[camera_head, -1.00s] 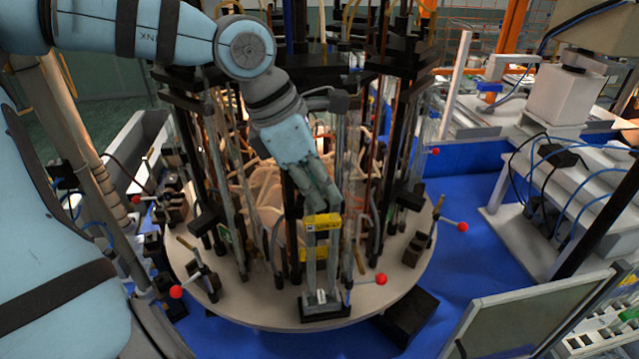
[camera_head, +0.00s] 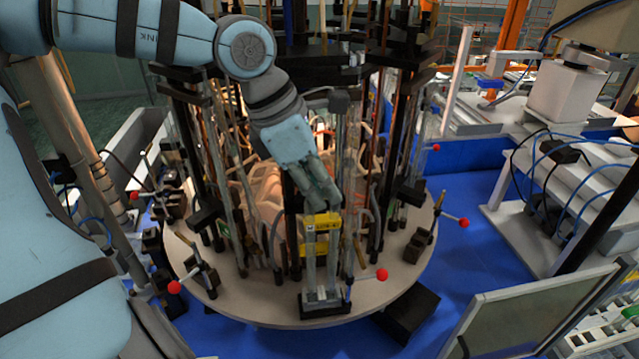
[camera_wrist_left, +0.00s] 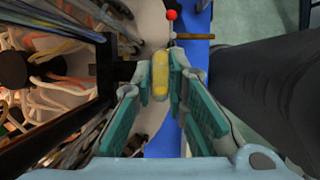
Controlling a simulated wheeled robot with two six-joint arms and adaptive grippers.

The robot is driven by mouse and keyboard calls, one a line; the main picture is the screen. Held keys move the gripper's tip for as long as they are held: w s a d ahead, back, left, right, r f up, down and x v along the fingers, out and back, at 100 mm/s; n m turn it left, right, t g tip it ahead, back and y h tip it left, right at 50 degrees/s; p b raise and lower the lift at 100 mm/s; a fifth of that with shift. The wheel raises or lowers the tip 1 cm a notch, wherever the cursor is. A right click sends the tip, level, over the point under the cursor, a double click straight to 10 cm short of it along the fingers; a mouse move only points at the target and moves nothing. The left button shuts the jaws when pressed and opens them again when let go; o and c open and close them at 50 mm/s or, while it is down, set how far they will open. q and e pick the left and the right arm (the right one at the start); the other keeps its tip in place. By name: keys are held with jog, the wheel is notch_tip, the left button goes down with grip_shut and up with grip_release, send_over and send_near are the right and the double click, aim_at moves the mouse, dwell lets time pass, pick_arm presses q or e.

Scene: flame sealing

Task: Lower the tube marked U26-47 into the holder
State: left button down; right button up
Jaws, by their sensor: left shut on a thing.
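My left gripper (camera_head: 326,203) is shut at the near side of the round platform. Its fingers point down and meet at a yellow labelled piece (camera_head: 322,222) at the top of the clear tube (camera_head: 310,265). The black lettering is too small to read surely. In the left wrist view, the yellow piece (camera_wrist_left: 160,75) sits between the teal finger pads (camera_wrist_left: 158,82). The tube stands about upright above the black holder (camera_head: 325,308) at the platform's front edge. I cannot tell whether its lower end touches the holder. My right gripper is not in view.
Dark posts and glass tubes crowd the round platform (camera_head: 240,305) behind the gripper. Red-knobbed levers stand around its rim, one red knob (camera_head: 382,275) close right of the holder. A white-framed panel (camera_head: 535,320) is at the lower right. Blue floor (camera_head: 470,270) lies between.

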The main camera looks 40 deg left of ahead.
pick_arm(q)
jog(key=shift+f+b, duration=1.05)
jog(key=shift+f, duration=0.05)
jog(key=c, duration=1.5)
grip_release()
jog(key=shift+r, duration=0.1)
notch_tip(320, 180, up, 5)
jog(key=p, duration=0.4)
jog(key=shift+p, duration=0.3)
jog(key=shift+f, duration=0.2)
